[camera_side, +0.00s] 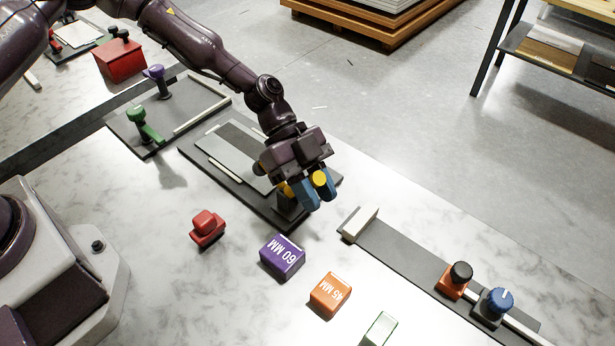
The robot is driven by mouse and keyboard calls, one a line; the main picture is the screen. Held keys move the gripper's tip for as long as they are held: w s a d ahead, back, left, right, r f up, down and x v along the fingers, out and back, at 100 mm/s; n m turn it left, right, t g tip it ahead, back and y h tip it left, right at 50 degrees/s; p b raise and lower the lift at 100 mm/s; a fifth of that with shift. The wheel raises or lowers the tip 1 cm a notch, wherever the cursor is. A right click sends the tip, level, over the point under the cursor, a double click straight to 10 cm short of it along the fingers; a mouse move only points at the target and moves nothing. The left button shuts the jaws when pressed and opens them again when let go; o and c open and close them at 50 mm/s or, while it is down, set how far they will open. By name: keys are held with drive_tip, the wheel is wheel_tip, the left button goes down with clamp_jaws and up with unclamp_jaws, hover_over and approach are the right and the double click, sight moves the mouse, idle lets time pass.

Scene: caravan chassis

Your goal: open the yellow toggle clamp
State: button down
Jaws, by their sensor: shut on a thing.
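The yellow toggle clamp (320,178) sits at the right end of a dark base plate (262,207) in the middle of the table. Its yellow handle tip shows between my blue fingers. My gripper (308,190) is shut on this handle from above. A dark clamp body stands under the fingers on the plate. The rest of the clamp, including most of its lever, is hidden by my gripper, so I cannot tell the lever's angle. A grey sheet (226,157) lies on the plate to the left of the clamp.
A purple 60 MM block (282,257), an orange 45 MM block (330,294), a green-white block (380,329) and a red piece (207,228) lie in front. Green (146,127) and purple (156,82) clamps stand at left. A rail with orange (453,284) and blue-knobbed (495,305) stops lies right.

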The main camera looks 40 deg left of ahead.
drive_tip(key=shift+w+d+f+y, duration=0.1)
drive_tip(key=shift+d+f+y, duration=0.25)
drive_tip(key=shift+f+y, duration=0.4)
drive_tip(key=shift+d+f+y, duration=0.35)
drive_tip(key=shift+f+y, duration=0.1)
drive_tip(key=shift+y, duration=0.6)
drive_tip(key=shift+f+n, duration=0.1)
drive_tip(key=shift+n, duration=0.2)
drive_tip(key=c, duration=0.9)
unclamp_jaws()
drive_tip(key=shift+c, duration=0.2)
drive_tip(key=v, duration=1.3)
